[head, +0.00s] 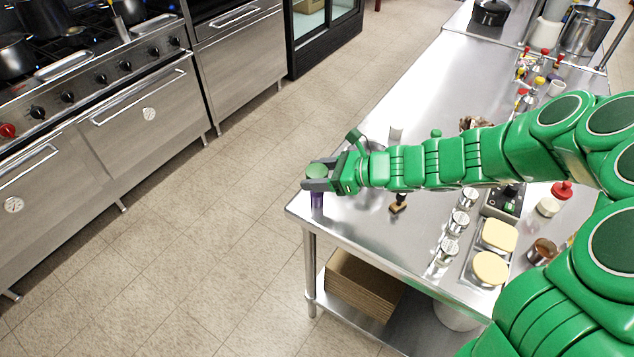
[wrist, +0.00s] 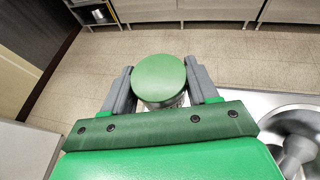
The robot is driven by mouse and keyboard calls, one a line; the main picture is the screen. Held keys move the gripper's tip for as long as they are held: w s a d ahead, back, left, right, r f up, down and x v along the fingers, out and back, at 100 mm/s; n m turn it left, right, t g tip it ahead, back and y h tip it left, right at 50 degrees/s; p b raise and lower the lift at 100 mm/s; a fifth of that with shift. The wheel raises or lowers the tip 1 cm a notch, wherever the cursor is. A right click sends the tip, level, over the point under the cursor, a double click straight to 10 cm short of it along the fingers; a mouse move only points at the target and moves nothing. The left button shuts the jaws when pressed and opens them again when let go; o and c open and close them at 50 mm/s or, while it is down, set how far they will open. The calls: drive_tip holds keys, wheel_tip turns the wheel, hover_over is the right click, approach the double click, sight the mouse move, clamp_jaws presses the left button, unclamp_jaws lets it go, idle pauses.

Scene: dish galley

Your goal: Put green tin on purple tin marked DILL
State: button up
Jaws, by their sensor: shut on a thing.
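The green tin (wrist: 160,79) is between the two fingers of my gripper (wrist: 160,88) in the wrist view, its round green top facing up. In the head view the green tin (head: 317,171) shows at the left end of my arm, between the jaws of my gripper (head: 318,182). The purple tin (head: 317,201) shows directly below the gripper, near the table's left corner. My gripper hides the join between the tins, so I cannot tell whether they touch. No DILL marking can be read.
The steel table (head: 425,110) runs toward the back right. Several silver tins (head: 459,222) and butter-coloured blocks (head: 499,235) stand nearer its front. The table's left edge is close to the purple tin, with open floor (head: 220,240) beyond.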

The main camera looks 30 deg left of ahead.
drive_tip(key=shift+w+a+f, duration=0.1)
drive_tip(key=shift+f, duration=1.6)
drive_tip(key=shift+f, duration=0.15)
drive_tip(key=o, duration=1.1)
drive_tip(key=shift+r, duration=0.2)
drive_tip(key=shift+v, duration=6)
drive_tip(key=shift+r, duration=0.1)
